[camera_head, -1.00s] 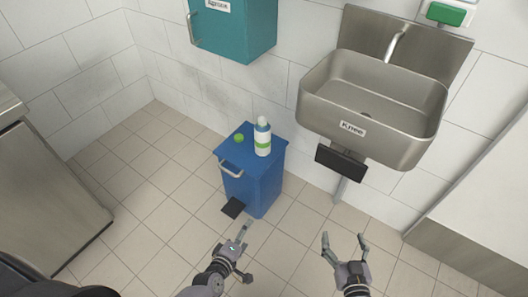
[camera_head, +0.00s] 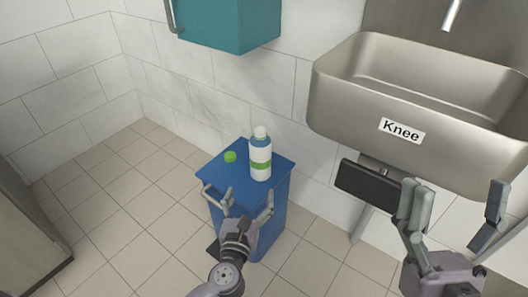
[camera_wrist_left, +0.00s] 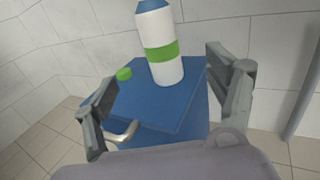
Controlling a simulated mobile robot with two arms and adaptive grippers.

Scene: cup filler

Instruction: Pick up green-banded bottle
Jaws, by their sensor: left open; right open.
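The green-banded bottle (camera_head: 260,154) is white with a blue shoulder and a green band. It stands upright on the lid of the blue bin (camera_head: 213,168). In the left wrist view the bottle (camera_wrist_left: 160,48) stands beyond my open fingers, its top cut off by the frame edge. My left gripper (camera_head: 247,205) is open and empty in front of the bin, short of the bottle. It also shows in the left wrist view (camera_wrist_left: 165,98). My right gripper (camera_head: 455,212) is open and empty below the sink, well right of the bottle.
A small green cap (camera_head: 230,156) lies on the lid left of the bottle. The bin has a metal handle (camera_head: 212,199) at its front. A steel sink (camera_head: 350,105) with a black knee panel (camera_head: 368,184) is at right. A teal cabinet (camera_head: 225,22) hangs above.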

